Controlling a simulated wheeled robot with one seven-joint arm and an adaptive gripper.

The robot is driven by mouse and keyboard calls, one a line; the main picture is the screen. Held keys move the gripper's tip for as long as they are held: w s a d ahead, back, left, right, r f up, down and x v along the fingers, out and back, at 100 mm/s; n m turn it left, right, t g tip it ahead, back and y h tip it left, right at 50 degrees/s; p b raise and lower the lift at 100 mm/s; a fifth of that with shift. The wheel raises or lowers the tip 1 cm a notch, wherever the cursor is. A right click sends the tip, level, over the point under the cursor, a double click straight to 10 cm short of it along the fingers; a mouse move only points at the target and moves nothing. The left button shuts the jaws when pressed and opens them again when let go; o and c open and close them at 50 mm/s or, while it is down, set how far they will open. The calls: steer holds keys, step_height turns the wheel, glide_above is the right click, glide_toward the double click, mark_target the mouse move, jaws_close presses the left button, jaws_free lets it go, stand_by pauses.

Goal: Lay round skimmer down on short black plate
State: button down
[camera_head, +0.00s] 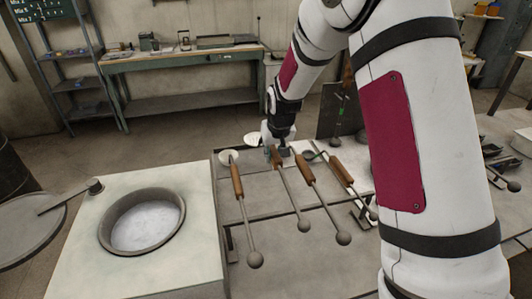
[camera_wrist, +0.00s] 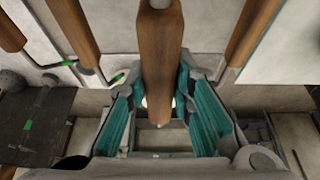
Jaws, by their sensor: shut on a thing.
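My gripper (camera_head: 277,146) is shut on the brown wooden handle (camera_head: 277,157) of a long tool with a round ball end (camera_head: 304,225), which I take to be the round skimmer. In the wrist view the handle (camera_wrist: 160,62) runs between the teal pads of my gripper (camera_wrist: 160,115). I cannot tell whether the tool is lifted or resting. A dark plate with green marks (camera_head: 329,115) is behind and right of my gripper; it also shows at the left of the wrist view (camera_wrist: 32,130). I cannot be sure it is the short black plate.
Similar wooden-handled tools lie close on both sides, one at left (camera_head: 237,180) and one at right (camera_head: 305,168), with another (camera_head: 341,170) further right. A round pot opening (camera_head: 108,238) is set in the pale block at left. A pale round dish (camera_head: 228,157) is near the left handle.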

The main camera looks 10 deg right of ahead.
steer(key=shift+a+f, duration=0.15)
steer(key=shift+f, duration=0.8)
step_height(320, 180, down, 7)
steer(key=b, duration=0.2)
steer(key=shift+f, duration=0.15)
stand_by(0.7)
steer(key=c, duration=1.3)
jaws_free()
steer(key=shift+s+f, duration=0.1)
